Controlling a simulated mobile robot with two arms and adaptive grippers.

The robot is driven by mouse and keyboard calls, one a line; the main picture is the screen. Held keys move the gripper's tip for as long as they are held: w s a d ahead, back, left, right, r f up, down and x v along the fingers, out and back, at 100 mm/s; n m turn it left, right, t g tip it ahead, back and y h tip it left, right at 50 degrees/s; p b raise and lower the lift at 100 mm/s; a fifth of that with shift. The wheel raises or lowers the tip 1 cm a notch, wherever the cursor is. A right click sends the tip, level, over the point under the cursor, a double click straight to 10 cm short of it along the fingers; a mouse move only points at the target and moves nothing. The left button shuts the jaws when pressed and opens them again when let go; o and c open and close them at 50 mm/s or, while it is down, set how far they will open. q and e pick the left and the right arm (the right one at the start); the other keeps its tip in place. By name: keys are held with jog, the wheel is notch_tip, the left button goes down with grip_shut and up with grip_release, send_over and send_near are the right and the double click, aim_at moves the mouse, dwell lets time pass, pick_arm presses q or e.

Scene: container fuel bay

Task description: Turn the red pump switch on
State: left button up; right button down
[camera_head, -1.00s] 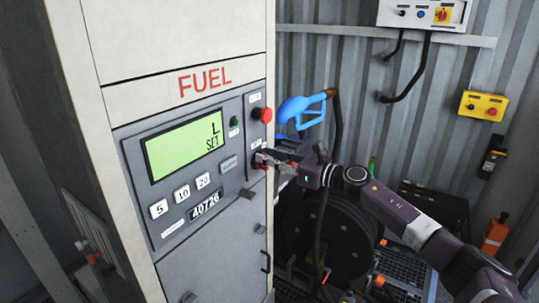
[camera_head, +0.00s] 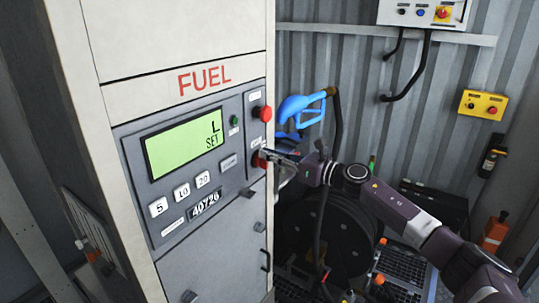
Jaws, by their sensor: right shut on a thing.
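The grey fuel pump panel (camera_head: 190,205) has a green display (camera_head: 183,147) reading "L SET". The red pump switch (camera_head: 257,159) sits low on the narrow plate at the panel's right side, below a red round button (camera_head: 265,114). My right gripper (camera_head: 268,156) reaches in from the right and is shut on the red switch, covering part of it. The switch's exact angle is hard to make out behind the fingers. My left gripper is not in the view.
A blue fuel nozzle (camera_head: 301,108) hangs right of the pump, above a black hose reel (camera_head: 335,240). A yellow button box (camera_head: 482,105) and a white control box (camera_head: 425,13) are on the corrugated wall. Orange and black items stand at the lower right.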

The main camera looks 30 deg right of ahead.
jog(key=m, duration=0.2)
jog(key=d+m, duration=0.1)
jog(key=m, duration=0.1)
jog(key=shift+w+f, duration=0.1)
jog(key=shift+w, duration=0.1)
jog(key=m, duration=0.4)
jog(key=shift+w+d+f+p, duration=0.15)
jog(key=shift+d+f+p, duration=0.1)
jog(key=shift+p, duration=0.1)
jog(key=shift+w+d+f+m+p, duration=0.1)
jog(key=shift+f+m+p, duration=0.25)
jog(key=shift+m, duration=1.1)
jog(key=shift+d+f+m+p, duration=0.2)
jog(key=shift+m+p, duration=0.3)
jog(key=shift+m, duration=0.9)
jog(key=shift+w+d+f+m+p, duration=0.1)
jog(key=shift+f+m+p, duration=0.3)
jog(key=shift+m, duration=1.05)
jog(key=c, duration=2)
grip_release()
jog(key=shift+s+a, duration=0.1)
